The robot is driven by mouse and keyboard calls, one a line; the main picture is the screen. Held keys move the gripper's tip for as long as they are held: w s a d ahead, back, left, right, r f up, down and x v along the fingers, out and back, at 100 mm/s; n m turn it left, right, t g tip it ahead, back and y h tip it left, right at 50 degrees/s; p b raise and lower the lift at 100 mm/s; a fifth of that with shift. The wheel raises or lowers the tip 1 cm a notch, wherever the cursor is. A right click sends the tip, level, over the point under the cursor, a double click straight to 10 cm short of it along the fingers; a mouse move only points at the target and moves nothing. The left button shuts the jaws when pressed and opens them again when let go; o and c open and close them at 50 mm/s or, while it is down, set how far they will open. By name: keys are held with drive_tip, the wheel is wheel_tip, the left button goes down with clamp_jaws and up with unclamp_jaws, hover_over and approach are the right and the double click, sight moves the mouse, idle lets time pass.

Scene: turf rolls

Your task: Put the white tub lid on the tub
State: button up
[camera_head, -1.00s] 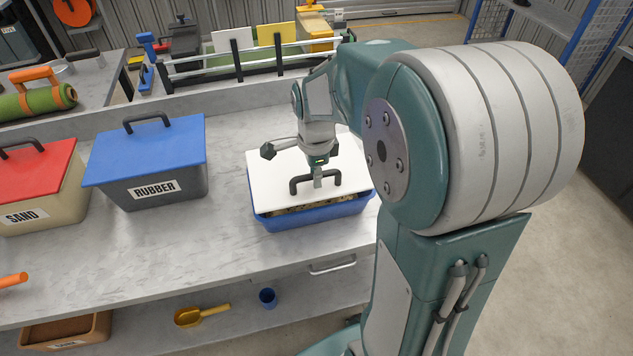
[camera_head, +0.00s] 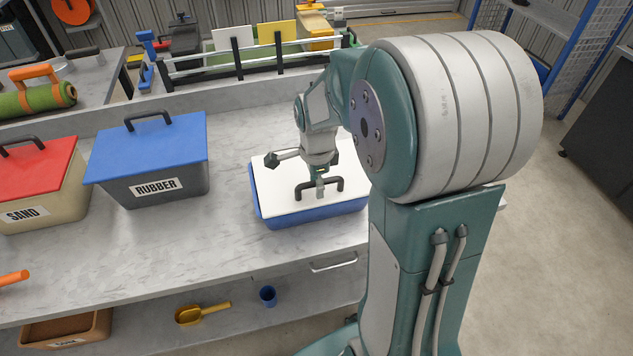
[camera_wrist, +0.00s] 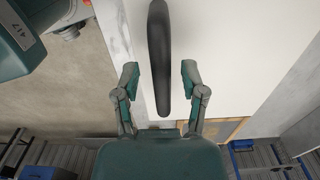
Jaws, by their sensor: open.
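The white lid (camera_head: 275,192) with a dark bar handle (camera_head: 337,184) lies over the blue tub (camera_head: 310,215) on the bench. The tub's blue front and left sides show below the lid, and its contents are hidden in the head view. My arm hides the right end, so I cannot tell whether the lid is seated all round. My gripper (camera_head: 320,193) is at the handle. In the wrist view, my gripper (camera_wrist: 160,75) is open, with one finger on each side of the handle (camera_wrist: 160,45) and a gap to both. The white lid (camera_wrist: 225,50) fills the upper right there.
A grey box with a blue lid (camera_head: 150,150), labelled RUBBER, and a SAND box with a red lid (camera_head: 35,172) stand to the left on the bench (camera_head: 225,240). A rack (camera_head: 240,65) is behind. A yellow scoop (camera_head: 203,313) and blue cup (camera_head: 268,296) are on the lower shelf.

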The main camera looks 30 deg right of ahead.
wheel_tip(320, 180, up, 11)
drive_tip(key=s+a+r+n+t, duration=0.2)
drive_tip(key=s+a+n, duration=0.2)
drive_tip(key=s+n, duration=0.3)
drive_tip(key=s+a+r+n+t, duration=0.1)
drive_tip(key=s+a+n+t, duration=0.2)
drive_tip(key=s+n, duration=0.5)
drive_tip(key=shift+s+a+r+n+t, duration=0.35)
drive_tip(key=shift+a+n, duration=0.15)
drive_tip(key=shift+n, duration=2.1)
drive_tip(key=shift+w, duration=0.1)
